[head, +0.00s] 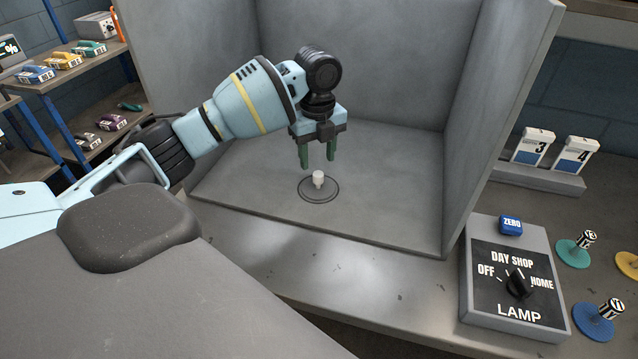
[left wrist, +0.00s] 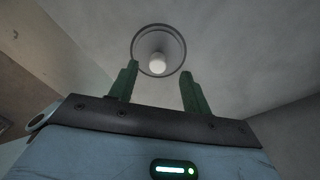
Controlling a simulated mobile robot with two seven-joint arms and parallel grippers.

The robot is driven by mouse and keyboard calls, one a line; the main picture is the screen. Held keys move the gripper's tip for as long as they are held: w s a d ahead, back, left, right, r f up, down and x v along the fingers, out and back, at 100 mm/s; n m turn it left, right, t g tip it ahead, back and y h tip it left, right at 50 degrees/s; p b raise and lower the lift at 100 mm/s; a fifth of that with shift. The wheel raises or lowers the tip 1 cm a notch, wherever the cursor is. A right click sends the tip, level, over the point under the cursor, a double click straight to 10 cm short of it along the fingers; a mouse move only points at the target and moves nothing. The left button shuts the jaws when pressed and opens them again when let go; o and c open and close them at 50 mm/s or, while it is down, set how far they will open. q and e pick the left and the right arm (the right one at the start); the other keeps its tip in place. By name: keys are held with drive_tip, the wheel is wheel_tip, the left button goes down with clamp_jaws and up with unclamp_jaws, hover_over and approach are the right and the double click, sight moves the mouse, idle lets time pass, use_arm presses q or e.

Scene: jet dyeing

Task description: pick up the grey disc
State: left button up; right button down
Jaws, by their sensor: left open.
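The grey disc (head: 309,190) lies flat on the floor of the grey booth, inside a dark ring, with a pale upright knob (head: 319,177) at its middle. My left gripper (head: 318,163) points down with its two green fingers apart and empty, just above the knob. In the left wrist view the disc (left wrist: 147,46) and its knob (left wrist: 158,63) show beyond the fingertips, between the two fingers (left wrist: 159,72). The fingers do not appear to touch the knob. My right gripper is not in view.
Grey booth walls (head: 350,60) stand behind and beside the disc. At right are a lamp switch box (head: 480,300), a teal disc (head: 572,255), a blue disc (head: 592,322) and a rack with cards (head: 545,180). A shelf (head: 105,150) stands at left. The booth floor around the disc is clear.

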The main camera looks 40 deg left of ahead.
sight(318, 174)
use_arm(q)
drive_tip(key=shift+f, duration=0.15)
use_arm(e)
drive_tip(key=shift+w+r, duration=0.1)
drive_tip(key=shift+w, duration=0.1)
use_arm(q)
drive_tip(key=f, duration=0.5)
drive_tip(key=shift+s+d, duration=0.25)
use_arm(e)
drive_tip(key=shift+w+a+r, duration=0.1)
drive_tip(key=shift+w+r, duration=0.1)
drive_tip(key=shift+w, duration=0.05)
use_arm(q)
clamp_jaws()
drive_tip(key=shift+r, duration=0.15)
